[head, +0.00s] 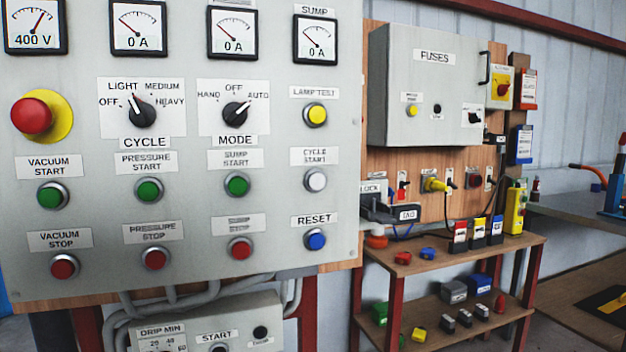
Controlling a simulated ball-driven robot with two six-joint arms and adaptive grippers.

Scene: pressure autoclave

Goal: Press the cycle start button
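The cycle start button (315,180) is a white round push button with a metal ring on the right side of the grey control panel (200,283). Its label "CYCLE START" (314,156) is just above it. The yellow lamp test button (316,114) is above it and the blue reset button (316,240) is below it. The green sump start button (237,184) is to its left. Nothing covers the white button. Neither of my grippers shows in the head view.
A red emergency stop (32,116) juts out at the panel's left. A grey fuse box (425,85) stands to the right. Hoses and a "START" box (215,325) sit under the panel. The panel's front is clear.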

